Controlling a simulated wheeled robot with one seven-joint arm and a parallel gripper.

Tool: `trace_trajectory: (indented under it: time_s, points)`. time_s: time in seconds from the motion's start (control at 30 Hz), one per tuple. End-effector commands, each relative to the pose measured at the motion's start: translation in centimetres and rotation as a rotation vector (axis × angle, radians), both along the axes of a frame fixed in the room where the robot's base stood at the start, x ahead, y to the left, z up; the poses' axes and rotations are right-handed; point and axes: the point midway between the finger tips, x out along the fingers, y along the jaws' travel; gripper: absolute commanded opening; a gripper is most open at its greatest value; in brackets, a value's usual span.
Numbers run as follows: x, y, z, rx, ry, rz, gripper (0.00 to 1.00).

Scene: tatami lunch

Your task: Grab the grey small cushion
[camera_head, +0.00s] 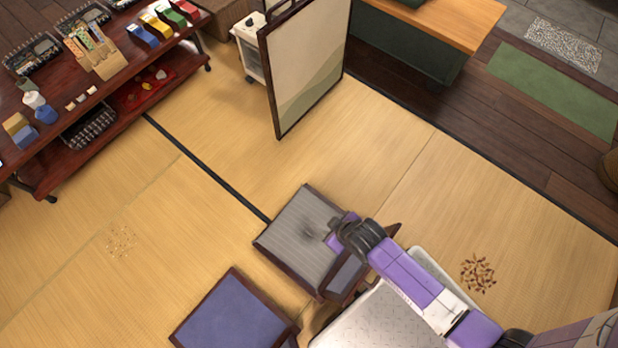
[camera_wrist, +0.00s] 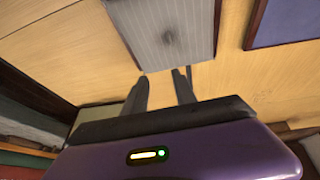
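A grey, finely striped square cushion (camera_head: 295,232) lies in a dark wooden frame low over the tatami, at the lower middle of the head view. In the wrist view the grey cushion (camera_wrist: 150,25) is at the top, beyond the fingertips, with a small dark spot on it. My gripper (camera_head: 335,232) is over the cushion's right side in the head view and hides part of it. In the wrist view the two fingers of my gripper (camera_wrist: 161,78) are apart with nothing between them. I cannot tell the height of the gap between fingers and cushion.
A blue cushion (camera_head: 232,318) in a dark frame lies at the lower left of the grey one. A framed standing panel (camera_head: 305,65) is behind. A dark red shelf (camera_head: 150,98) with goods stands at the left.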

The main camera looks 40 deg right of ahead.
Motion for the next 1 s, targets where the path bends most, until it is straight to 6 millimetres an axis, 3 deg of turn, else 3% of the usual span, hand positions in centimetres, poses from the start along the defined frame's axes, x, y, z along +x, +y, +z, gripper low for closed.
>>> trace_trajectory:
  time_s: [0.03, 0.1, 0.3, 0.4, 0.6, 1.0]
  points:
    - [1.5, 0.1, -4.1, -0.001, 0.041, 0.005, 0.33]
    - [2.8, 0.2, -7.3, -0.001, 0.107, 0.013, 0.33]
    - [6.2, 0.8, -13.7, 0.005, 0.281, 0.037, 0.33]
    - [7.2, 1.1, -15.4, 0.011, 0.348, 0.047, 0.33]
    - [8.2, 1.5, -16.6, 0.017, 0.417, 0.061, 0.33]
    - [8.2, 1.7, -19.7, 0.018, 0.425, 0.062, 0.33]
